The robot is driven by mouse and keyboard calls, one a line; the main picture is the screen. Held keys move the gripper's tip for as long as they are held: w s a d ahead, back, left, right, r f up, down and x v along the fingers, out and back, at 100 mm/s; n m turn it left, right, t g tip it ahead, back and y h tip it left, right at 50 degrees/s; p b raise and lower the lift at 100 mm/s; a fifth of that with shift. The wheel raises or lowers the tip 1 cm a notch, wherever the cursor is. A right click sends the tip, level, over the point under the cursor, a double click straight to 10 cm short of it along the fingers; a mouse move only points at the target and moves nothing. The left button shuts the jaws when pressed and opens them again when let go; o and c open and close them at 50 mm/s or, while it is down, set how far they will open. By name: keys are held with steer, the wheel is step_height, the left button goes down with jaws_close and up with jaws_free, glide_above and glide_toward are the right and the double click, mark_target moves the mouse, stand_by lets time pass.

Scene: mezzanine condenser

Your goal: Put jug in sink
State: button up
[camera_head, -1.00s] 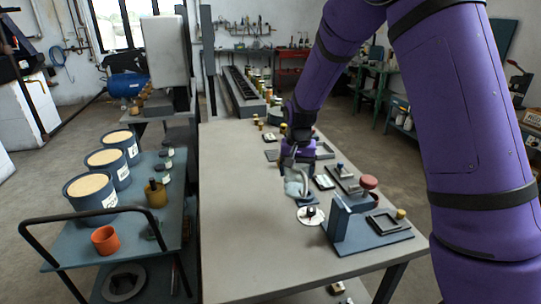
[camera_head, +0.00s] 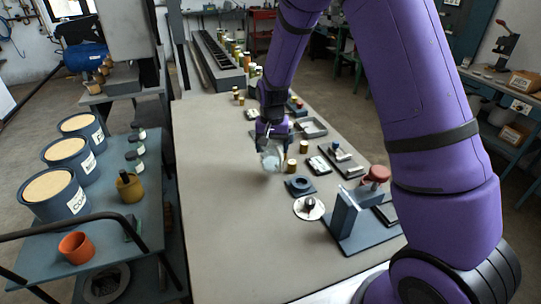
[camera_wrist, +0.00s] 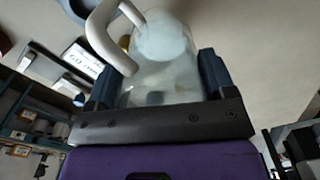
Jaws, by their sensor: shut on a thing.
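The jug (camera_head: 270,162) is a small, pale, translucent vessel with a white handle. My gripper (camera_head: 273,140) is shut on it, above the grey workbench (camera_head: 225,215). In the wrist view the jug (camera_wrist: 160,65) sits between the two dark fingers of my gripper (camera_wrist: 158,82), with its handle on the left. In the head view I cannot tell how far it is above the bench top. I cannot make out a sink in either view.
Small jars and trays lie behind. The bench's left half is clear. A cart (camera_head: 150,215) with blue tubs (camera_head: 52,190) stands left.

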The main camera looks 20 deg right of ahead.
mark_target(272, 157)
steer(key=shift+f, duration=2.25)
steer(key=shift+f, duration=0.1)
steer(key=o, duration=0.9)
step_height(272, 157, up, 12)
steer(key=shift+r, duration=0.15)
